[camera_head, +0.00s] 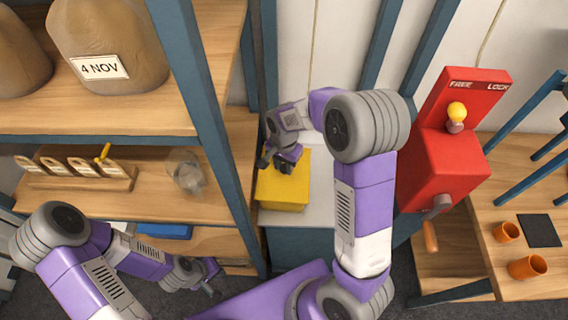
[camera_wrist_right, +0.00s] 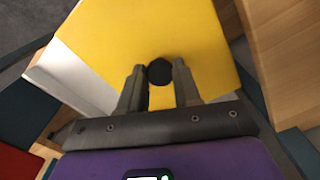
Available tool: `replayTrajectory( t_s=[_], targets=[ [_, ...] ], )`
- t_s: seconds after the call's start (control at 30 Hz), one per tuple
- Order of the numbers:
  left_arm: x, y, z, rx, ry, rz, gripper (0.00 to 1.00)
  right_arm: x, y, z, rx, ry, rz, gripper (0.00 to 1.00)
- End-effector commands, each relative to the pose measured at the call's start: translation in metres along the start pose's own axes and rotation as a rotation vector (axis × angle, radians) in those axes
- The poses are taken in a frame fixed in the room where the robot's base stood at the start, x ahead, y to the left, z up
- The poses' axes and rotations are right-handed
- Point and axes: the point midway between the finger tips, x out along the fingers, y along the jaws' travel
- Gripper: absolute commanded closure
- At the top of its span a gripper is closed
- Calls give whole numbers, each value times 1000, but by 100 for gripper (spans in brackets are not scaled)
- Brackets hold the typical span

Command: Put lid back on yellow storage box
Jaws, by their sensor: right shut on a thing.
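The yellow storage box (camera_head: 283,195) stands on a white surface between the shelf and the red machine. Its yellow lid (camera_wrist_right: 205,40) fills much of the right wrist view, with a dark round knob (camera_wrist_right: 160,71) at its middle. My right gripper (camera_head: 281,163) is over the box top, its fingers on either side of the knob and shut on it. The lid looks on or very close to the box; I cannot tell whether it is fully seated. My left gripper (camera_head: 214,280) is low in front of the shelf, away from the box, and its jaws are unclear.
A blue-framed wooden shelf (camera_head: 160,120) with sacks (camera_head: 108,45) and a wooden rack (camera_head: 75,178) stands to the left. A red machine (camera_head: 440,165) with a crank stands to the right. Orange cups (camera_head: 527,267) sit on the table at far right.

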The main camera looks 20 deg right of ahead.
Motion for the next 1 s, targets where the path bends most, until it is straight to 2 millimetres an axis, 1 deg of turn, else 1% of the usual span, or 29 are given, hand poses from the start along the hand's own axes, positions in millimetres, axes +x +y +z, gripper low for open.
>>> replayTrajectory(
  t_s=[0.3, 0.33, 0.5, 0.7, 0.87, 1.0],
  targets=[
    [0, 0, 0, 0, 0, 0, 100, 0, 0, 0, 0, 0, 0, 100],
    [0, 0, 0, 0, 0, 0, 100, 0, 0, 0, 0, 0, 0, 63],
    [0, 0, 0, 0, 0, 0, 100, 0, 0, 0, 0, 0, 0, 38],
    [0, 0, 0, 0, 0, 0, 100, 0, 0, 0, 0, 0, 0, 38],
    [0, 0, 0, 0, 0, 0, 100, 0, 0, 0, 0, 0, 0, 13],
    [0, 0, 0, 0, 0, 0, 100, 0, 0, 0, 0, 0, 0, 12]
  ],
)
